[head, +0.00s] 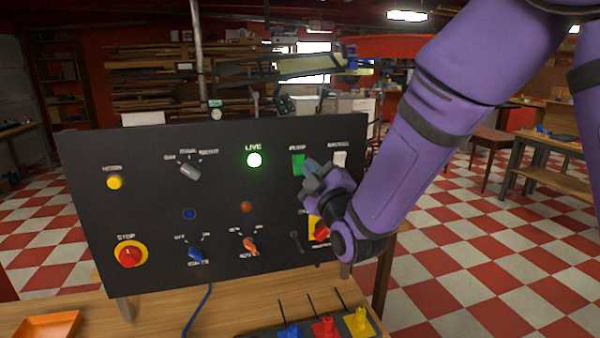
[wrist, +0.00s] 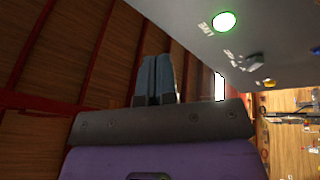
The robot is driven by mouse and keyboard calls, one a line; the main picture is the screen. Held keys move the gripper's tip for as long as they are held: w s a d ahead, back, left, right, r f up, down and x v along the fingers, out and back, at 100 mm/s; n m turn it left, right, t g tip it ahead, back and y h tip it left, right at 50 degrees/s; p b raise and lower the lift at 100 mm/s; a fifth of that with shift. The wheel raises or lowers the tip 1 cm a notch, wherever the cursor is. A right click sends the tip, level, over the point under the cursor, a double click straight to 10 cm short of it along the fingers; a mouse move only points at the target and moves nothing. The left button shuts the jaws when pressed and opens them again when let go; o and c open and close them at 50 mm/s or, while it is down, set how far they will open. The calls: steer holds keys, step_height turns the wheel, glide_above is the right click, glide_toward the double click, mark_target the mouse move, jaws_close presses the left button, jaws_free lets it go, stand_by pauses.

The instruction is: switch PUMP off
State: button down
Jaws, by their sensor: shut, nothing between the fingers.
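The dark control panel (head: 130,215) stands upright on a wooden bench. The PUMP switch, a green rocker (head: 297,164), is in its upper right part under a blurred label that seems to read PUMP. My gripper (head: 311,165) is at the panel just right of the green rocker and overlaps its lower right edge in the head view. I cannot tell whether it touches. In the wrist view the blue-grey fingers (wrist: 154,72) are together and empty. The green rocker does not show in the wrist view.
A lit green LIVE lamp (head: 254,160) is left of the rocker, and a white switch (head: 340,159) is right of it. A red-and-yellow control (head: 320,229) is partly behind my wrist. A red STOP button (head: 130,255) is lower left. Coloured parts (head: 325,327) stand in front.

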glide_toward(294, 163)
steer(key=shift+r+x, duration=0.2)
steer(key=shift+x, duration=1.15)
steer(key=shift+r+x, duration=0.25)
steer(key=shift+x, duration=1.05)
steer(key=shift+s, duration=0.1)
steer(key=shift+w+f, duration=0.15)
steer(key=shift+w, duration=0.15)
steer(key=shift+w+a+f, duration=0.15)
steer(key=shift+w+f, duration=0.05)
steer(key=shift+w, duration=0.2)
stand_by(0.7)
steer(key=shift+s+r, duration=0.1)
steer(key=shift+s, duration=0.05)
steer(key=shift+s+r, duration=0.3)
steer(key=shift+s, duration=0.35)
steer(key=s, duration=0.1)
steer(key=s+d+r, duration=0.1)
steer(key=s, duration=0.1)
steer(key=s+r, duration=0.1)
steer(key=shift+s+d, duration=0.2)
steer(key=shift+d, duration=0.1)
stand_by(0.4)
